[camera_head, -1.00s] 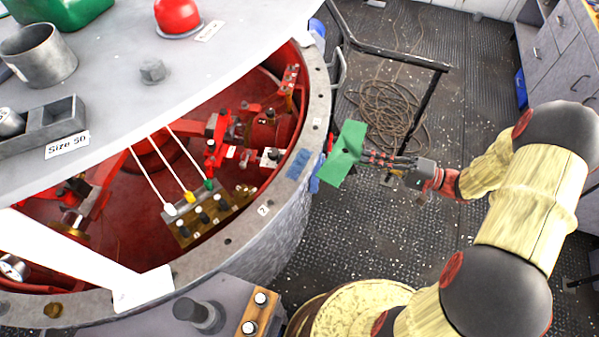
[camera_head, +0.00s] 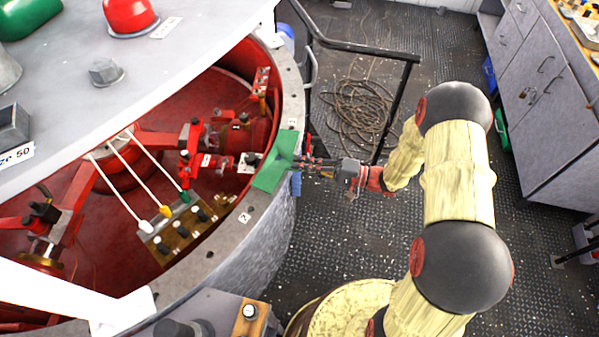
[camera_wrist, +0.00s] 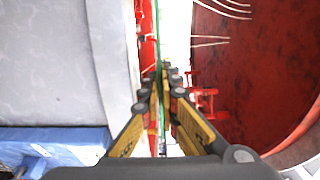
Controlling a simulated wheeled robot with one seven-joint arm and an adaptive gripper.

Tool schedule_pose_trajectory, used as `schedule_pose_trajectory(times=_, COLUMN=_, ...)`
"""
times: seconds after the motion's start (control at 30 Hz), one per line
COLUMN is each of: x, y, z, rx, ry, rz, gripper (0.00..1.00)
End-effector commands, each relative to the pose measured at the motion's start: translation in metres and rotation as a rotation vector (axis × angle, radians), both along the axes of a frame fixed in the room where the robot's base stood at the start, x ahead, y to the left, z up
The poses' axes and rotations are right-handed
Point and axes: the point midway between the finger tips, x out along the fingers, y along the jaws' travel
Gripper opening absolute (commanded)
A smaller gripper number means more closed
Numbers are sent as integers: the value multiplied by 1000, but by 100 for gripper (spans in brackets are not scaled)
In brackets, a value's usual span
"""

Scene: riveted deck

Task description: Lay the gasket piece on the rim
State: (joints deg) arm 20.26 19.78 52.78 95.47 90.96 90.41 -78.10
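The green gasket piece (camera_head: 275,160) is a flat strip over the grey bolted rim (camera_head: 232,236) at its right side in the head view. I cannot tell whether it touches the rim. My gripper (camera_head: 303,163) reaches in from the right, outside the rim, and is shut on the gasket's outer edge. In the wrist view my gripper (camera_wrist: 160,78) has its fingers close together, and the gasket shows nearly edge-on as a thin green line (camera_wrist: 158,35). The gasket hides part of the rim beneath it.
A blue patch (camera_head: 296,186) shows on the rim's outer side below the gasket. Red machinery (camera_head: 195,150) and white, yellow and green-tipped levers (camera_head: 165,211) fill the opening inside the rim. A grey table (camera_head: 170,40) overhangs at upper left. A black railing (camera_head: 360,46) stands behind.

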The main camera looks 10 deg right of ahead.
Motion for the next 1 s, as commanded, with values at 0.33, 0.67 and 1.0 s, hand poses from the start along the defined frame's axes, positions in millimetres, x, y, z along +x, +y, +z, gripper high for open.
schedule_pose_trajectory(times=0.33, x=2, y=5, z=-39, rx=0, ry=0, rz=1, gripper=0)
schedule_pose_trajectory(times=0.67, x=1, y=5, z=-41, rx=0, ry=1, rz=1, gripper=0)
schedule_pose_trajectory(times=1.0, x=1, y=5, z=-40, rx=-1, ry=1, rz=1, gripper=12)
